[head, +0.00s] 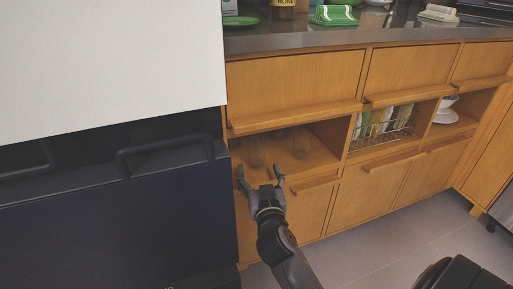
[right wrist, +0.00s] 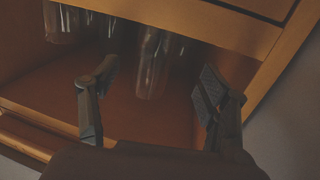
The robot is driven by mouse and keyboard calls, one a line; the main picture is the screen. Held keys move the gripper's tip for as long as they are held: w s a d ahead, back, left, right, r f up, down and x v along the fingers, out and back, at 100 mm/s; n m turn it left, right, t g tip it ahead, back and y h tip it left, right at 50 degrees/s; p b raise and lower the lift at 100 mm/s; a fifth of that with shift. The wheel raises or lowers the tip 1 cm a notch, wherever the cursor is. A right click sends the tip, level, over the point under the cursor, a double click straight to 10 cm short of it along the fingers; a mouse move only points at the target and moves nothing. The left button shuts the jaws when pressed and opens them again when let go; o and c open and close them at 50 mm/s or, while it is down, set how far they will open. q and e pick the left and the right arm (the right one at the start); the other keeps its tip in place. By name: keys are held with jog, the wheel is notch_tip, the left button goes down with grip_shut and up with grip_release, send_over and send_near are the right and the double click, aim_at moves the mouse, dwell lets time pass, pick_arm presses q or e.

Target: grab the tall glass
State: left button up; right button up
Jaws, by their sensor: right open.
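Clear glasses stand in the open cubby under the counter: one (head: 257,152) straight past my right gripper and another (head: 300,145) to its right, both faint in the head view. In the right wrist view a tall clear glass (right wrist: 152,65) shows between the fingers, beyond them, with other glasses (right wrist: 62,22) at the upper left. My right gripper (head: 260,172) is open and empty at the cubby's front edge, and its two spread fingers also show in the right wrist view (right wrist: 157,78). I cannot tell exactly how far the glass is. My left gripper is out of view.
The cubby (head: 323,160) has wooden walls close around the gripper. A wire rack (head: 385,130) and white dishes (head: 446,112) fill cubbies to the right. A dark appliance with handles (head: 110,220) stands close on the left.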

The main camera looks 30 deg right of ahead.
aim_at(258, 159)
jog(key=x, duration=0.8)
jog(key=shift+w+d+f, duration=0.1)
jog(key=shift+w+d, duration=0.05)
jog(key=shift+d, duration=0.25)
jog(key=shift+c, duration=0.2)
jog(key=c, duration=1.4)
